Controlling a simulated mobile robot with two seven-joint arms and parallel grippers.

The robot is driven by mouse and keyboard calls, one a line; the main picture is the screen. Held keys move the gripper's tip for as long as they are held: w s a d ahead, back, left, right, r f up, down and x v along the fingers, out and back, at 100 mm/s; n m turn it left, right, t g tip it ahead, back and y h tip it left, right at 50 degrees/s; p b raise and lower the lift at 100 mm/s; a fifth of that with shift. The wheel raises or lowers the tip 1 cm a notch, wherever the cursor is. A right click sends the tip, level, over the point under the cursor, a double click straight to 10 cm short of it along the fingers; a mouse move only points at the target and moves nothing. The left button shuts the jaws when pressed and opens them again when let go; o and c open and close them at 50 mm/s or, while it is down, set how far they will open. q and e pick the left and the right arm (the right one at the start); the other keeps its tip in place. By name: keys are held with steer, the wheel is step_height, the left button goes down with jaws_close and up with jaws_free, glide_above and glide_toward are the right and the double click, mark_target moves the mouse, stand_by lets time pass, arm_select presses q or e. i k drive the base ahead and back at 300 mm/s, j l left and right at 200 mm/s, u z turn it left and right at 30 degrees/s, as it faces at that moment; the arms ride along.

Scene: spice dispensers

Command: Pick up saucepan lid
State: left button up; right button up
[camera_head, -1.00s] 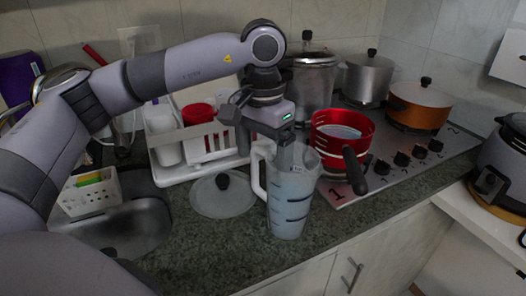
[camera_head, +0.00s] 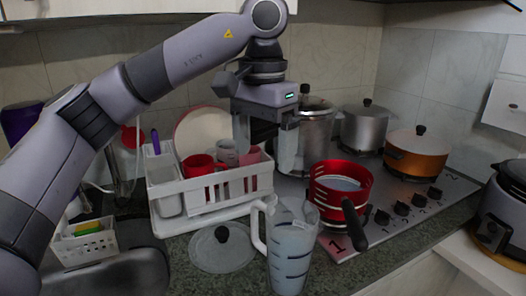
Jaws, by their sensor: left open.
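The saucepan lid (camera_head: 208,256), a round clear disc with a black knob (camera_head: 222,234), lies flat on the dark counter between the dish rack and a measuring jug. My left gripper (camera_head: 265,160) is open and empty, pointing down. In the picture it is above and a little right of the lid, in front of the dish rack's right end. A red saucepan (camera_head: 341,202) with a black handle sits without a lid at the left front of the stove. My right gripper is not in view.
A translucent measuring jug (camera_head: 292,254) stands close right of the lid. A white dish rack (camera_head: 208,192) with red cups is behind it. The sink (camera_head: 120,275) is at left. Tall steel pots (camera_head: 368,130) and an orange pot (camera_head: 418,158) stand on the stove.

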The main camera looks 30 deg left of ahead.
mark_target(221, 247)
steer(key=k, duration=1)
